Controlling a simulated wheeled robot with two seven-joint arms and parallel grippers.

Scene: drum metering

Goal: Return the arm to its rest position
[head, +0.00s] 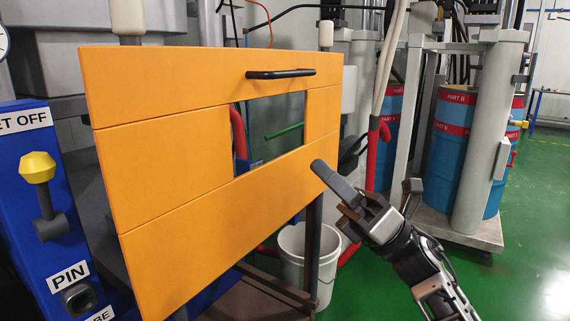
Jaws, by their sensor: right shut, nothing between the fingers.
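My right gripper (338,187) is shut and empty. Its arm comes in from the lower right, and the fingers point up and left. The fingertips overlap the right part of the orange panel (170,160) in the head view; I cannot tell whether they touch it. The panel has a black handle (281,74) near its top edge and a rectangular opening below the handle. My left gripper is not in view.
A blue control panel (45,225) with a yellow knob (38,167) stands at the left. A white bucket (291,262) sits behind the orange panel. Blue drums (446,150) stand at the back right. Green floor (540,210) is clear at the right.

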